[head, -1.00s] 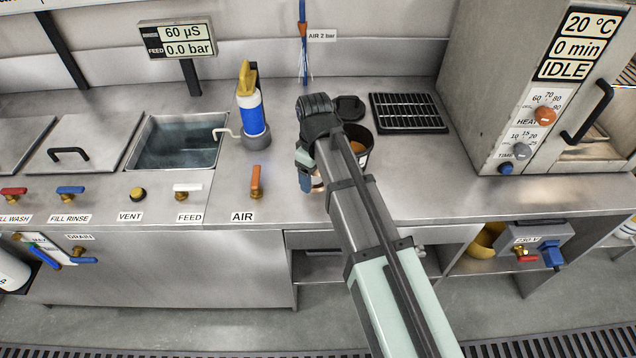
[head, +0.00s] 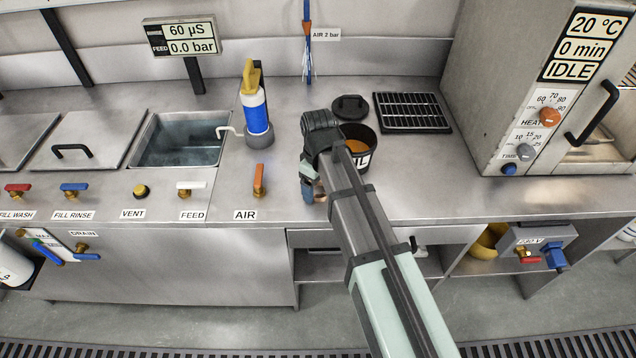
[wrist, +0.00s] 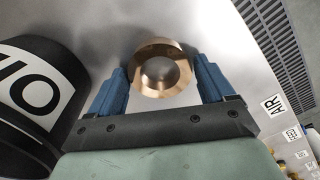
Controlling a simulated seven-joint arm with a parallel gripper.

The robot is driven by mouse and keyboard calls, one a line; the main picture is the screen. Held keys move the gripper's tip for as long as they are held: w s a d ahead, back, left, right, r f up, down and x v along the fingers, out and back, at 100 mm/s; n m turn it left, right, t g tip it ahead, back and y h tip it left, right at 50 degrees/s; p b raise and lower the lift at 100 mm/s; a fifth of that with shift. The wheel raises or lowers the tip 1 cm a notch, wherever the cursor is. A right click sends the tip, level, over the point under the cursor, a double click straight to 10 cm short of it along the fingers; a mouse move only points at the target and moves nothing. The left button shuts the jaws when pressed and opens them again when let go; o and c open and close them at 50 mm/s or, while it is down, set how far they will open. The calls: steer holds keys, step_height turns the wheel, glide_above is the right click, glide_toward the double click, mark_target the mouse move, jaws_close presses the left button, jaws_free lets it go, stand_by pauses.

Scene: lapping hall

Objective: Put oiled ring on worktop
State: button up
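The oiled ring (wrist: 143,75) is a thick, shiny bronze ring in the middle of the wrist view, its hole facing the camera. It sits between the two blue fingers of my gripper (wrist: 160,76), which appear shut on its sides. In the head view my gripper (head: 312,190) is low over the front of the steel worktop (head: 420,190), left of the black oil pot. A small coppery bit of the ring shows at the fingertips there; my arm hides much else. I cannot tell whether the ring touches the worktop.
The black oil pot (head: 370,140), with amber contents, stands close by and also fills the left of the wrist view (wrist: 75,60). Its lid (head: 350,106) and a black drain rack (head: 411,112) lie behind. A blue bottle (head: 255,112) and the AIR lever (head: 259,181) are left. Worktop right is clear.

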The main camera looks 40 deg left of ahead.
steer(key=shift+o, duration=1.4)
step_height(320, 180, up, 12)
steer(key=shift+r, duration=0.2)
